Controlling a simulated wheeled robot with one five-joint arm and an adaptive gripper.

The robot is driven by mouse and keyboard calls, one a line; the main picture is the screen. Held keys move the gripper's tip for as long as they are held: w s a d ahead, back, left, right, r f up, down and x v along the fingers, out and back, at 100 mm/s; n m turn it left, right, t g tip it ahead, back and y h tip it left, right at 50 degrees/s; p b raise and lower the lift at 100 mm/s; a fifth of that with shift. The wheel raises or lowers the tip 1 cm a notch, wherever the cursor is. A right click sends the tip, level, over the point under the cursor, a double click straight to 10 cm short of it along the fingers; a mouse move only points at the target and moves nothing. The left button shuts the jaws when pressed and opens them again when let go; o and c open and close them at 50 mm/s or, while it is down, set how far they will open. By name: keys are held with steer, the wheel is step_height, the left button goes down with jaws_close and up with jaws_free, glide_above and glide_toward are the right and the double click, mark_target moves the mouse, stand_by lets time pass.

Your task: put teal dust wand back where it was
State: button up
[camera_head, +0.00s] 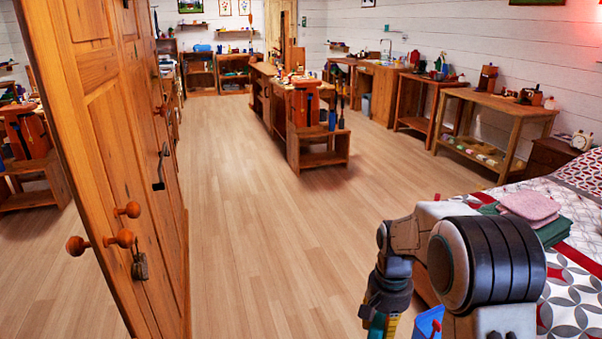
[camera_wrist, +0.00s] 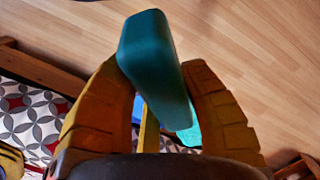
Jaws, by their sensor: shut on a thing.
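The teal dust wand (camera_wrist: 152,42) is in the wrist view, between the two yellow fingers of my gripper (camera_wrist: 158,80). The fingers are shut on it, one on each side. Its thick teal block points up in the picture, and a lighter teal part shows lower down, behind it. In the head view my gripper (camera_head: 378,324) hangs at the bottom edge beside the bed, mostly cut off, with a little teal showing. The rest of the wand is hidden there.
The bed (camera_head: 572,312) with folded cloths (camera_head: 530,206) is right of my arm. A blue container (camera_head: 428,322) stands low beside my gripper. A wooden wardrobe (camera_head: 105,130) closes the left. The wooden floor (camera_head: 255,240) between is clear, up to a central workbench (camera_head: 291,130). Side tables (camera_head: 497,103) line the right wall.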

step_height(320, 180, up, 11)
steer(key=p, duration=1.3)
steer(key=shift+r, duration=0.15)
